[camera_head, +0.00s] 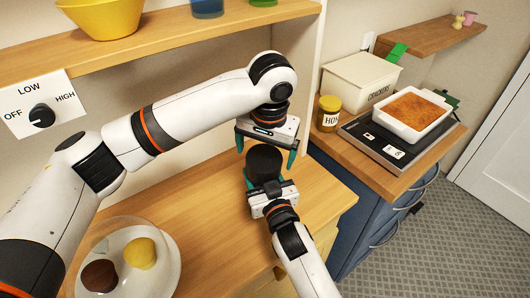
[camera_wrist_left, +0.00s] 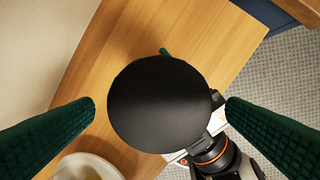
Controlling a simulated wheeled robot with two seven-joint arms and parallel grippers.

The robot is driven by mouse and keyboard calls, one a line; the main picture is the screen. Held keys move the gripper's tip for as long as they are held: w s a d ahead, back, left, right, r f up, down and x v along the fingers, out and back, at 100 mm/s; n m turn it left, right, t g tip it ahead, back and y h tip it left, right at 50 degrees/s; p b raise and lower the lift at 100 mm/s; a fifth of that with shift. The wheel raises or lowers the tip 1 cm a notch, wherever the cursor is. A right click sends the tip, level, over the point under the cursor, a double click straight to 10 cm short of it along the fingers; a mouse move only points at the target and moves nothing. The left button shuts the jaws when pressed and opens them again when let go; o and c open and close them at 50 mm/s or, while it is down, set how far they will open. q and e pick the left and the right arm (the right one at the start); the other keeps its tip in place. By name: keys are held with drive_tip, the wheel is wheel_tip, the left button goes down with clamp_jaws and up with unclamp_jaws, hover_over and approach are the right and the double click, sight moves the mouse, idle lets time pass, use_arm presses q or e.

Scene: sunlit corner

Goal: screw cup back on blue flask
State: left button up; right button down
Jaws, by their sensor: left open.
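A black round cup (camera_head: 264,161) stands upright below my left gripper, and its flat closed top fills the middle of the left wrist view (camera_wrist_left: 160,103). My left gripper (camera_head: 266,155) points down and is open, with one green finger on each side of the cup and gaps between the fingers and the cup. My right gripper (camera_head: 268,184) comes from the lower right, with its green fingers around what is under the cup. The flask's blue body cannot be seen; the cup and right gripper cover that spot.
The wooden table (camera_head: 220,220) lies below, with a plate (camera_head: 170,268) of cakes at the lower left. A shelf (camera_head: 170,45) with a yellow bowl (camera_head: 105,18) runs above. A side counter at right holds a honey jar (camera_head: 328,114), crackers box (camera_head: 355,85) and baking dish (camera_head: 388,114).

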sight(264, 158)
use_arm(q)
drive_tip(key=shift+c, duration=0.4)
drive_tip(key=shift+d+r, duration=0.1)
drive_tip(key=shift+r, duration=0.25)
drive_tip(key=shift+s+r+n, duration=0.15)
drive_tip(key=shift+r+n, duration=0.45)
drive_tip(key=shift+r, duration=0.1)
drive_tip(key=shift+s+r+n, duration=0.15)
drive_tip(key=shift+r+n, duration=0.45)
drive_tip(key=shift+r, duration=0.1)
drive_tip(key=shift+f, duration=0.15)
drive_tip(key=shift+w+a+f, duration=0.1)
drive_tip(key=shift+w+f, duration=0.1)
drive_tip(key=shift+f, duration=1.1)
drive_tip(key=shift+w+a+f, duration=0.1)
drive_tip(key=shift+w+f, duration=0.15)
drive_tip(key=shift+f, duration=1)
drive_tip(key=shift+w+a+f, duration=0.1)
drive_tip(key=shift+w+f, duration=0.1)
drive_tip(key=shift+f, duration=1.1)
drive_tip(key=shift+c, duration=0.5)
